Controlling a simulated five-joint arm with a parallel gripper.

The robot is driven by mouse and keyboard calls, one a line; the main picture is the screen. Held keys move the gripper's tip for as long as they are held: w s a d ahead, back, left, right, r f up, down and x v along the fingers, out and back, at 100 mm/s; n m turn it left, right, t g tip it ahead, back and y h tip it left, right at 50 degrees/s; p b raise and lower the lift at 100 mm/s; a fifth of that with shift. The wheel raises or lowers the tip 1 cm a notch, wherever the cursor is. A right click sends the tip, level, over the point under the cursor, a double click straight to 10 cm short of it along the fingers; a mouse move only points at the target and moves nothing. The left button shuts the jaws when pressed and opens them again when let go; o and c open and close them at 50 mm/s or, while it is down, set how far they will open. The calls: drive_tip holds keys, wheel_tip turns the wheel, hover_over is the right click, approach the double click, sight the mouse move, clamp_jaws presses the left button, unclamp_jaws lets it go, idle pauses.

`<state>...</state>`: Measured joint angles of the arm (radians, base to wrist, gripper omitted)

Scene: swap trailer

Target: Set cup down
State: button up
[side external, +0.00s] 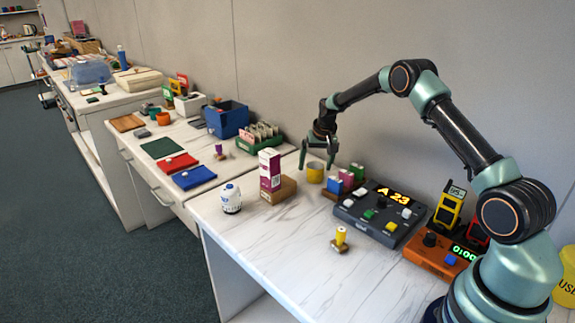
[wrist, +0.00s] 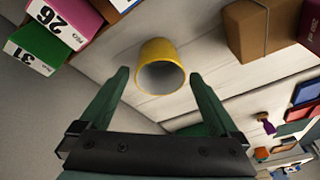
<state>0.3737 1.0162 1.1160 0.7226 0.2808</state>
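The yellow cup (side external: 315,173) stands on the white marbled table near the wall, with its open mouth up. In the wrist view the cup (wrist: 152,52) shows just beyond the fingertips, its grey inside facing me, and it looks empty. My gripper (side external: 317,162) points down right over the cup. In the wrist view the fingers of my gripper (wrist: 160,74) are spread wide, with a visible gap on each side of the cup. Nothing is held.
A brown box (side external: 279,190) with a purple-and-white carton (side external: 269,169) stands left of the cup. Coloured numbered blocks (side external: 346,178) stand close on its right, before a grey console (side external: 378,213). A white jar (side external: 231,198) is near the left edge.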

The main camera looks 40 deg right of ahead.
drive_tip(key=shift+r, duration=0.1)
drive_tip(key=s+a+r+n, duration=0.1)
drive_tip(key=s+a+r, duration=0.2)
drive_tip(key=r, duration=0.6)
drive_tip(key=s+a+r, duration=0.3)
drive_tip(key=a+r, duration=0.1)
drive_tip(key=r, duration=0.5)
drive_tip(key=s+a+r+n+t, duration=0.1)
drive_tip(key=s+a+n, duration=0.2)
drive_tip(key=s+a, duration=0.4)
drive_tip(key=s+a+r+n+t+y, duration=0.1)
drive_tip(key=s+a+r+n, duration=0.1)
drive_tip(key=s+a, duration=0.6)
drive_tip(key=s+n, duration=0.1)
drive_tip(key=s, duration=0.5)
drive_tip(key=shift+s+r+t, duration=0.2)
drive_tip(key=shift+s+t, duration=0.05)
drive_tip(key=shift+t, duration=0.05)
